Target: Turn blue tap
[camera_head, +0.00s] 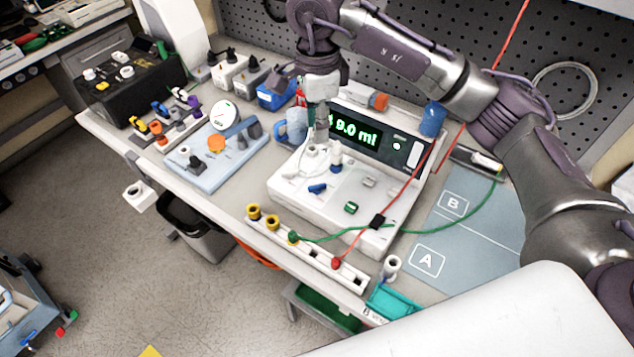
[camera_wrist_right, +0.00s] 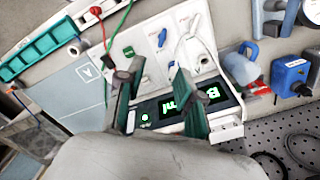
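The white infusion pump (camera_head: 290,190) stands on the bench, its lit green display (camera_head: 354,131) facing up and forward. A small blue tap (camera_head: 317,188) lies on the pump's white front panel; a blue tap also shows in the right wrist view (camera_wrist_right: 162,38). Behind it stands a white piece with a blue collar (camera_head: 336,157). My right gripper (camera_head: 322,132) reaches down over the pump, behind the tap and apart from it. In the right wrist view its two fingers (camera_wrist_right: 153,85) are spread with nothing gripped between them. My left gripper is out of view.
Red and green cables (camera_head: 430,230) cross the pump's right side. A white strip with coloured plugs (camera_head: 315,254) lies in front.

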